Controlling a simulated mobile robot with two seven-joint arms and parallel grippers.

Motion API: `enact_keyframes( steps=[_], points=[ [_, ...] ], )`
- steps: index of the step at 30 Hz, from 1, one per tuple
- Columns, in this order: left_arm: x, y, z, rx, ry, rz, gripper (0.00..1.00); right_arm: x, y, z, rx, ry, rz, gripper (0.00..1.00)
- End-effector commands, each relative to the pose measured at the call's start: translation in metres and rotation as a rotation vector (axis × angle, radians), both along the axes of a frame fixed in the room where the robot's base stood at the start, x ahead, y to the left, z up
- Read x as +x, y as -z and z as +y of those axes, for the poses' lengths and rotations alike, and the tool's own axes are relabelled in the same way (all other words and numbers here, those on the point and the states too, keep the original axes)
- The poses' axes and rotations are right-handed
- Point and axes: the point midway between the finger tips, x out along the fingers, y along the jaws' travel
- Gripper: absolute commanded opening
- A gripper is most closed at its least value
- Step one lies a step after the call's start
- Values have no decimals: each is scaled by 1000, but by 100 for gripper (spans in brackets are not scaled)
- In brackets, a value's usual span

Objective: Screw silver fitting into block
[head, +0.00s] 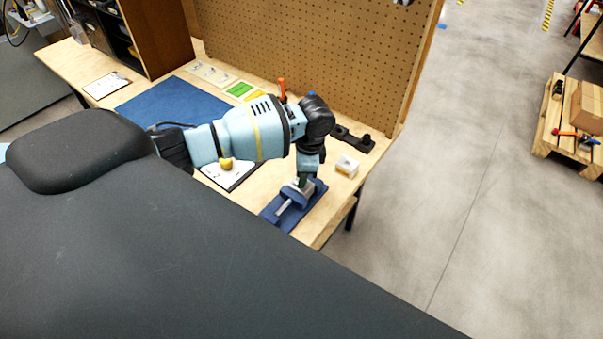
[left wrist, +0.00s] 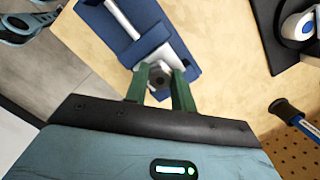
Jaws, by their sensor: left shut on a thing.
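My left gripper (head: 304,181) reaches down over a blue vise (head: 312,198) near the right end of the workbench. In the left wrist view its green fingers (left wrist: 161,84) are shut on a grey round fitting (left wrist: 159,75) with a dark centre. The fitting stands over a pale metal block (left wrist: 174,54) held in the blue vise (left wrist: 140,46). Whether its thread is engaged in the block is hidden. In the head view the fitting is hidden by the gripper. My right gripper is not in view.
A small white box (head: 347,166) and a black fixture (head: 352,138) stand to the right of the arm. A clipboard (head: 232,174) and a blue mat (head: 172,108) lie on the bench (head: 326,229). A pegboard (head: 320,55) rises behind.

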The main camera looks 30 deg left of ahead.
Motion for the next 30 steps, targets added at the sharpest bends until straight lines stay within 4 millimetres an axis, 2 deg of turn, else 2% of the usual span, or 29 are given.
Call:
enact_keyframes(
  steps=[5, 15, 26, 30],
  points=[
    [1, -2, 0, -1, 10, -4, 2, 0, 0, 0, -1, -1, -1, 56],
    [1, -2, 0, 0, 320, -4, 2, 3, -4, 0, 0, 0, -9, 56],
    [0, -1, 0, 0, 354, -3, 2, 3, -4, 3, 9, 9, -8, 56],
    [0, -1, 0, 0, 463, -4, 2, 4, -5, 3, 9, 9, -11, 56]
  ],
)
